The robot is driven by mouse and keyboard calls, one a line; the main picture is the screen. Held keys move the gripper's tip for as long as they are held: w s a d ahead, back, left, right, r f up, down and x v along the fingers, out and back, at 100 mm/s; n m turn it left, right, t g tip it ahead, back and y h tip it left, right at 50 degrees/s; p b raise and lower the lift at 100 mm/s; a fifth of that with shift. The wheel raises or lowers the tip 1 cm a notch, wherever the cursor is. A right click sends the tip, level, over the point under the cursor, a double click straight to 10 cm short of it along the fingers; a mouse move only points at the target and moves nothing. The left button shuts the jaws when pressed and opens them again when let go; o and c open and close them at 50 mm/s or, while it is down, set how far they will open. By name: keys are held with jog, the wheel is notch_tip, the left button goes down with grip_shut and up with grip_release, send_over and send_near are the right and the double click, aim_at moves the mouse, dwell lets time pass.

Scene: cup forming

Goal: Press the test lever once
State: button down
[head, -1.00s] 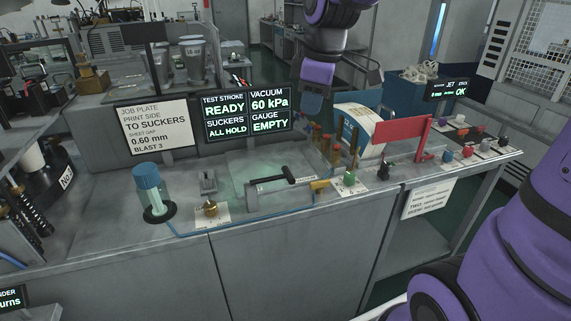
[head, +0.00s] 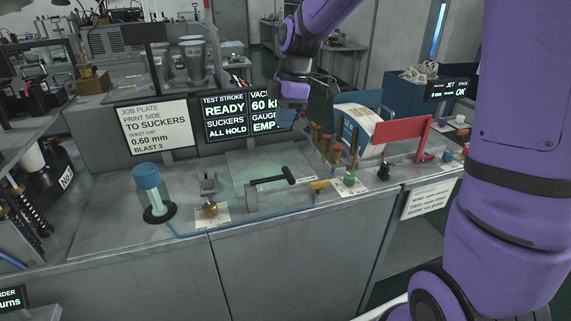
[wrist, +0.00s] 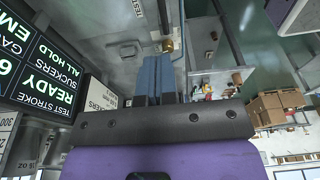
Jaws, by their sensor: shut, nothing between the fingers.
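A black-handled lever (head: 272,183) lies over a pale plate on the bench in the head view, with a grey cylinder at its left end. A short yellow handle (head: 319,185) sits just right of it. I cannot read a label that tells which is the test lever. My gripper (head: 287,121) hangs above and behind them, in front of the display's right part. In the wrist view its blue fingers (wrist: 160,62) are together and empty. The display (head: 228,116) reads TEST STROKE READY and SUCKERS ALL HOLD; its right edge is hidden.
A blue tube (head: 200,235) runs along the front edge.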

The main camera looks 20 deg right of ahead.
send_over(288, 172)
jog(key=a, duration=0.3)
notch_tip(288, 172, down, 9)
jog(key=shift+d+r, duration=0.1)
jog(key=f, duration=0.1)
jog(key=d+f, duration=0.1)
jog(key=f, duration=0.1)
jog(key=shift+d+f, duration=0.1)
jog(key=shift+d, duration=0.1)
jog(key=shift+d+f, duration=0.35)
jog(key=shift+f, duration=0.2)
jog(key=shift+f, duration=0.1)
jog(key=shift+d+f+y, duration=0.2)
jog(key=shift+f+y, duration=0.35)
jog(key=shift+y, duration=0.05)
jog(key=shift+d+f+y, duration=0.15)
jog(key=shift+f+y, duration=0.4)
jog(key=shift+y, duration=0.05)
jog(key=shift+f, duration=1.2)
jog(key=shift+s, duration=0.1)
